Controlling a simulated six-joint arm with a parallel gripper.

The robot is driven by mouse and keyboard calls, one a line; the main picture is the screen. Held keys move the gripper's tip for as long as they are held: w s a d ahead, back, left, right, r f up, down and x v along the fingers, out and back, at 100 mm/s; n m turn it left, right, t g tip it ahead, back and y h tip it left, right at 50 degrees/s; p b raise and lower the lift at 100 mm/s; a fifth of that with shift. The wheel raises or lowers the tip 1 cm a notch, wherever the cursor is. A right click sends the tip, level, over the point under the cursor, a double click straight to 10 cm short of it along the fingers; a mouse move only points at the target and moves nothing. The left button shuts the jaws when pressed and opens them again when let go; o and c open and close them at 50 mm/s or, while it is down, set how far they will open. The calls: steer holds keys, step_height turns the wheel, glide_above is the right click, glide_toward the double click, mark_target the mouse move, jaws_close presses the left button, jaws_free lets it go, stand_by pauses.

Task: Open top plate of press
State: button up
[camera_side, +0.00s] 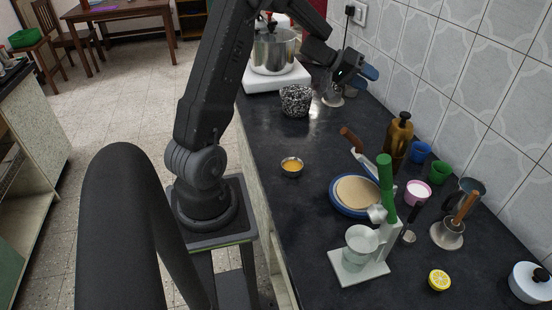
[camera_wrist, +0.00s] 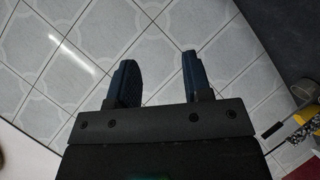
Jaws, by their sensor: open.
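A white press (camera_side: 386,238) with a green handle (camera_side: 385,180) stands on the dark counter at lower right in the side view. Its handle points up, and a clear bowl-like part (camera_side: 361,241) sits over its base. Whether its top plate is raised cannot be told clearly. My gripper (camera_side: 369,80) is far behind the press, high near the tiled wall. In the wrist view its two dark blue fingers (camera_wrist: 158,62) are apart, with nothing between them. The press is not recognisable in the wrist view.
A blue-rimmed plate with a tan disc (camera_side: 357,193), a brown bottle (camera_side: 398,136), cups and utensils crowd the press. A halved lemon (camera_side: 438,280) lies to its right. A speckled pot (camera_side: 296,100) and a steel pot (camera_side: 274,50) stand further back. The front-left counter is clear.

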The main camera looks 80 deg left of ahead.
steer(key=s+d+f+n+g+h, duration=0.25)
steer(key=s+g+h, duration=0.65)
steer(key=s, duration=0.8)
steer(key=shift+g+y, duration=0.4)
steer(key=shift+y, duration=0.1)
steer(key=d, duration=0.5)
steer(key=w+d+f, duration=0.1)
steer(key=d, duration=0.5)
steer(key=w+d+f, duration=0.1)
steer(key=d, duration=0.5)
steer(key=shift+w+d, duration=0.25)
steer(key=s+f+m+t, duration=0.1)
steer(key=s+f+m, duration=0.1)
steer(key=f, duration=0.3)
steer(key=s+f+m+t+h, duration=0.1)
steer(key=s+f+m, duration=0.1)
steer(key=f, duration=0.3)
steer(key=s+f+m+t, duration=0.2)
steer(key=s+f, duration=0.2)
steer(key=f, duration=0.1)
steer(key=shift+a+f, duration=0.1)
steer(key=shift+f, duration=0.05)
steer(key=v, duration=1.4)
steer(key=shift+f, duration=0.25)
